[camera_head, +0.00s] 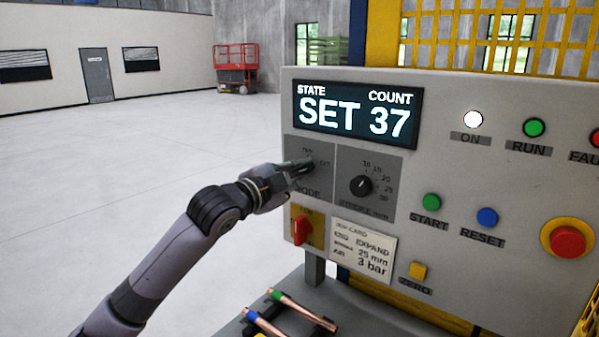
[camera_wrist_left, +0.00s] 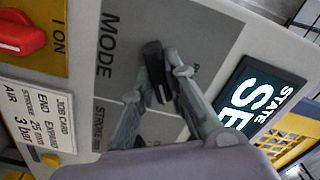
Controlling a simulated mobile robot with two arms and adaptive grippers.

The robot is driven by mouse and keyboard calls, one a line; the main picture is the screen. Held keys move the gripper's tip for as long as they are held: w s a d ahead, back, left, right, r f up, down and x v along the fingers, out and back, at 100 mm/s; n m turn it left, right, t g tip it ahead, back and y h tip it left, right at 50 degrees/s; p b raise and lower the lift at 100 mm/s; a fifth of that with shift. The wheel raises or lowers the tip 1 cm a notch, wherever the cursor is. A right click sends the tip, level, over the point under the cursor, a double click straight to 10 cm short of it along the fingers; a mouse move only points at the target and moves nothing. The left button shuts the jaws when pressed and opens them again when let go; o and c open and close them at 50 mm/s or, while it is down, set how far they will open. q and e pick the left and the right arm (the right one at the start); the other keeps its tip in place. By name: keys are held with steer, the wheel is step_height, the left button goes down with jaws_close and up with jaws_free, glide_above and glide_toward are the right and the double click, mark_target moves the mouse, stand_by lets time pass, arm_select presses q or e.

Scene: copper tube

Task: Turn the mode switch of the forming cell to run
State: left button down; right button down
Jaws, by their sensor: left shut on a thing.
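The mode switch is a black knob (camera_wrist_left: 154,56) on a grey plate marked MODE (camera_head: 325,186) at the left of the forming cell's panel (camera_head: 440,165). My left gripper (camera_head: 304,166) reaches it from the left and is shut on the knob. In the left wrist view the fingers (camera_wrist_left: 157,84) sit on either side of the knob. The gripper hides most of the knob in the head view, and its exact pointing is hard to tell. The display (camera_head: 357,115) reads STATE SET, COUNT 37. My right gripper is not in view.
The stroke knob (camera_head: 361,186) is close on the right. A red switch (camera_head: 301,230) on a yellow plate is just below. START (camera_head: 432,202), RESET (camera_head: 487,217) and a red emergency button (camera_head: 568,241) lie further right. Copper tubes (camera_head: 303,309) lie below.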

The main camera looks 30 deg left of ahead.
arm_select(q)
steer(key=shift+n, duration=0.4)
steer(key=n+p, duration=0.3)
steer(key=n, duration=0.2)
steer(key=shift+r+n+p, duration=0.15)
steer(key=shift+n+p, duration=0.15)
steer(key=shift+n, duration=0.1)
steer(key=shift+a+n+p, duration=0.1)
steer(key=shift+n+p, duration=0.65)
steer(key=shift+n, duration=0.45)
steer(key=shift+n+p, duration=0.85)
steer(key=shift+n, duration=0.55)
steer(key=c, duration=1.6)
jaws_free()
steer(key=shift+a, duration=0.1)
